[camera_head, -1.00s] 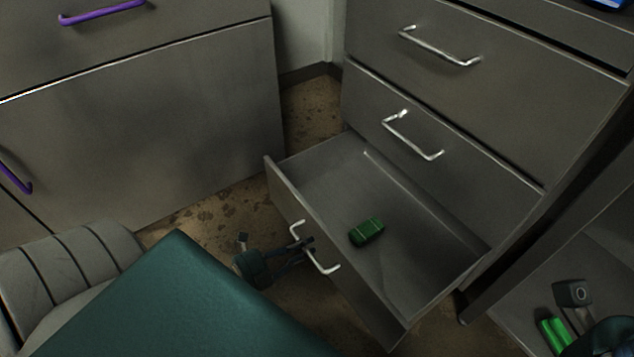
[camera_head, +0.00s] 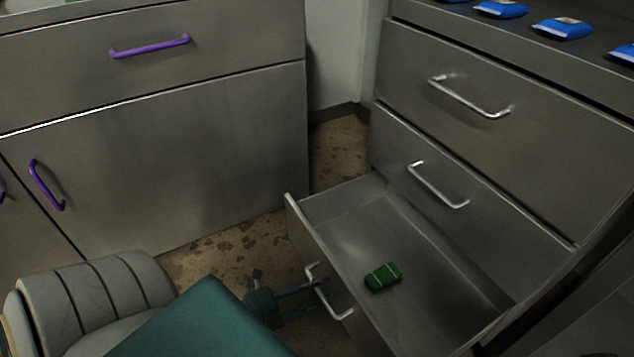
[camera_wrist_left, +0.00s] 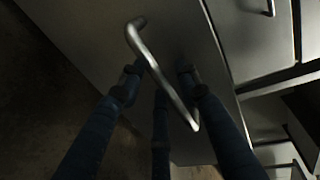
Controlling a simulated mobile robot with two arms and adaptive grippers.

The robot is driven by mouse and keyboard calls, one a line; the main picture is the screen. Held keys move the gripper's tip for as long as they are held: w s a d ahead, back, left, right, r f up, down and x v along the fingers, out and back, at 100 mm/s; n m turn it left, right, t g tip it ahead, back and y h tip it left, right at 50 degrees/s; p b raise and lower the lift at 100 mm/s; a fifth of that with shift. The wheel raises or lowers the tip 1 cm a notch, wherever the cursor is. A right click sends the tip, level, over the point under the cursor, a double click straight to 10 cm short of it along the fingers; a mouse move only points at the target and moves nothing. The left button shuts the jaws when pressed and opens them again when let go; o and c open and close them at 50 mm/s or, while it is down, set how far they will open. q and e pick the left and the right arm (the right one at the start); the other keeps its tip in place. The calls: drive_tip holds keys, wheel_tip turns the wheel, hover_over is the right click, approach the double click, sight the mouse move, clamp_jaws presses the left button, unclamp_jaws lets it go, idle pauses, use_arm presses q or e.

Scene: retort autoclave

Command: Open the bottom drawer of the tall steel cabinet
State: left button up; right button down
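The tall steel cabinet (camera_head: 500,150) stands at the right in the head view. Its bottom drawer (camera_head: 440,300) is pulled well out, and a dark green block with light bands (camera_head: 382,277) lies inside it. The drawer's silver handle (camera_head: 334,315) also crosses the left wrist view (camera_wrist_left: 162,75). My left gripper (camera_head: 314,285) is at this handle, outside the drawer front. In the left wrist view its fingertips (camera_wrist_left: 160,76) are spread, with the handle passing between them; firm contact cannot be told. My right gripper is out of view.
Two upper drawers with silver handles (camera_head: 470,97) (camera_head: 437,185) are shut. Blue packets (camera_head: 563,28) lie on the cabinet top. A steel counter unit with purple handles (camera_head: 150,47) stands at the left. Brown speckled floor (camera_head: 225,250) shows between the units.

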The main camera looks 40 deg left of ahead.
use_arm(q)
drive_tip(key=v, duration=1.2)
drive_tip(key=shift+d, duration=0.1)
